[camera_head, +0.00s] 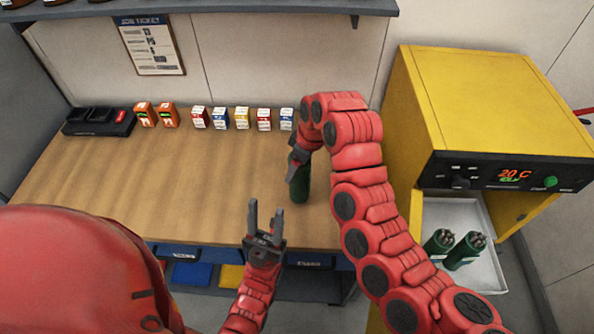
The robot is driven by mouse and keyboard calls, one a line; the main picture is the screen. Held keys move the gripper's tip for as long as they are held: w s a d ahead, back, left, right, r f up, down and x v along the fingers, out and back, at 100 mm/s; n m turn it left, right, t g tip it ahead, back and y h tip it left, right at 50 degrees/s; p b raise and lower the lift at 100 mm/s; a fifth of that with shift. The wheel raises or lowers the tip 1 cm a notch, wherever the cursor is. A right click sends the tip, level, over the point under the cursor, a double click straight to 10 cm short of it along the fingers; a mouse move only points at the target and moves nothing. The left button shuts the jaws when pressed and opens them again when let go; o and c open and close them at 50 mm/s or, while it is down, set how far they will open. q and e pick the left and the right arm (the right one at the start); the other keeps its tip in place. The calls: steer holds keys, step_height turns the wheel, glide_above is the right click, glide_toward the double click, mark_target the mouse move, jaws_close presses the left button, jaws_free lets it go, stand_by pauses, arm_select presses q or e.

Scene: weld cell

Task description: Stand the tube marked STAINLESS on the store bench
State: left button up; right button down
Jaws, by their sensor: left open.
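A dark green tube (299,182) stands about upright on the wooden bench (150,180), near its front right. No marking can be read on it. My left gripper (265,217) is open and empty in front of the bench edge, fingers pointing up in the picture. Two more green tubes, one (438,243) and another (465,249), with rod ends showing, lean in the open oven at right. Their labels are unreadable.
The yellow oven (490,95) shows 20 C; its pale tray (485,280) is exposed. Small boxes (242,118) and a black holder (98,122) line the back of the bench. A shelf (250,6) overhangs. The bench's left and middle are clear.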

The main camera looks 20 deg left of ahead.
steer(key=shift+w+a+r, duration=0.1)
steer(key=shift+w+r, duration=0.05)
steer(key=p+x, duration=0.3)
steer(key=shift+w+d+f, duration=0.2)
steer(key=shift+d+f, duration=0.1)
steer(key=shift+f, duration=0.15)
